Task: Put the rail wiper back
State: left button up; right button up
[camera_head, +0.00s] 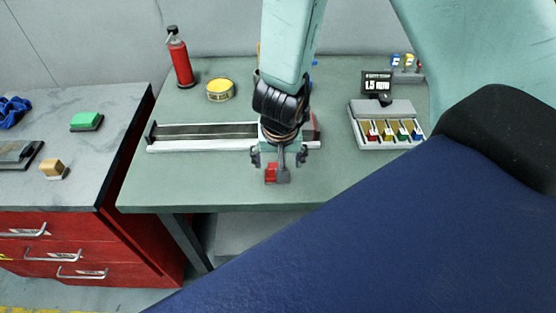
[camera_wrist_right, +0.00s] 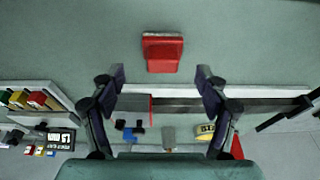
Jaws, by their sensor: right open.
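A red block with a grey edge, which looks like the rail wiper (camera_head: 271,174), lies on the green bench near its front edge. In the right wrist view the wiper (camera_wrist_right: 162,56) shows just beyond the fingertips, centred between them. My right gripper (camera_head: 279,158) is open and empty, its fingers spread to either side above the wiper; it also shows in the wrist view (camera_wrist_right: 160,78). The long dark rail (camera_head: 205,131) lies behind the wiper, with a red block at its right end. My arm partly hides that end. My left gripper is not in view.
A grey tray with several coloured pieces (camera_head: 362,136) and a small black sign (camera_head: 377,82) stand to the right. A yellow tape roll (camera_head: 221,90) and red bottle (camera_head: 180,58) stand behind the rail. The bench front left of the wiper is clear.

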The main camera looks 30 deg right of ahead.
jog(key=p+v, duration=0.3)
jog(key=v, duration=0.3)
jog(key=shift+r, duration=0.4)
jog(key=s+a+f+n+g, duration=0.1)
jog(key=s+f+n, duration=0.2)
jog(key=s+f, duration=0.5)
jog(key=s+a+f+n+g+y, duration=0.1)
jog(key=s+f+n, duration=0.2)
jog(key=s+f, duration=0.5)
jog(key=s, duration=0.6)
jog(key=shift+s+a+g, duration=0.2)
jog(key=shift+a+g, duration=0.1)
jog(key=shift+a, duration=0.05)
jog(key=shift+d, duration=0.1)
